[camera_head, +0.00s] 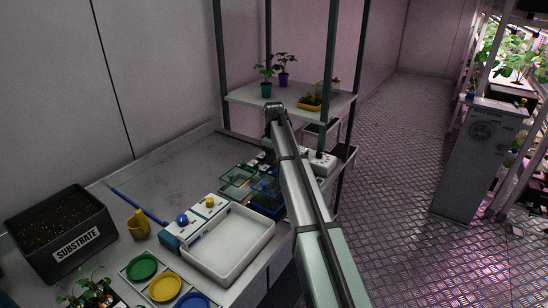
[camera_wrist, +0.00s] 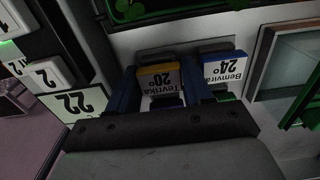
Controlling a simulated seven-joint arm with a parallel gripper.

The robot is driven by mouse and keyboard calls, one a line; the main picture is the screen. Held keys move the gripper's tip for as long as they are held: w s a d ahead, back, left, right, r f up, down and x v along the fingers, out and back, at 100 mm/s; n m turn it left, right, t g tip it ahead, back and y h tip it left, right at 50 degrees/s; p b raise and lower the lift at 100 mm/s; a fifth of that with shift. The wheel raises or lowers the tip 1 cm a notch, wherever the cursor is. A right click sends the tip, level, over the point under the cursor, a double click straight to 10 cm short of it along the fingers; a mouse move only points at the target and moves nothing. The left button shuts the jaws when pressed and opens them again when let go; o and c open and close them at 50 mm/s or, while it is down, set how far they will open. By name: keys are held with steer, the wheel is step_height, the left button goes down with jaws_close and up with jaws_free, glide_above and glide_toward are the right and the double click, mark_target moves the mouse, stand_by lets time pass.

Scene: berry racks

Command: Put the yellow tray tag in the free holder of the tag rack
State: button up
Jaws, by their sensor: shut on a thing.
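The yellow tray tag (camera_wrist: 161,82) has a white face with a yellow edge and reads "Tevrika 20°", upside down in the wrist view. My gripper (camera_wrist: 159,68) has one dark blue finger on each side of it and is shut on it. A blue-edged tag (camera_wrist: 224,68) reading "Benvira 24°" stands close to the right of my right finger. Whether the lower end of the yellow tag is in a holder is hidden by my gripper. In the head view my arm hides my gripper, and I cannot make out the yellow tag there.
A green-framed clear tray (camera_wrist: 288,66) lies to the right. A plant shelf (camera_head: 245,95) stands behind.

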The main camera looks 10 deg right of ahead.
stand_by(0.3)
steer(key=o, duration=1.1)
steer(key=shift+r, duration=5.95)
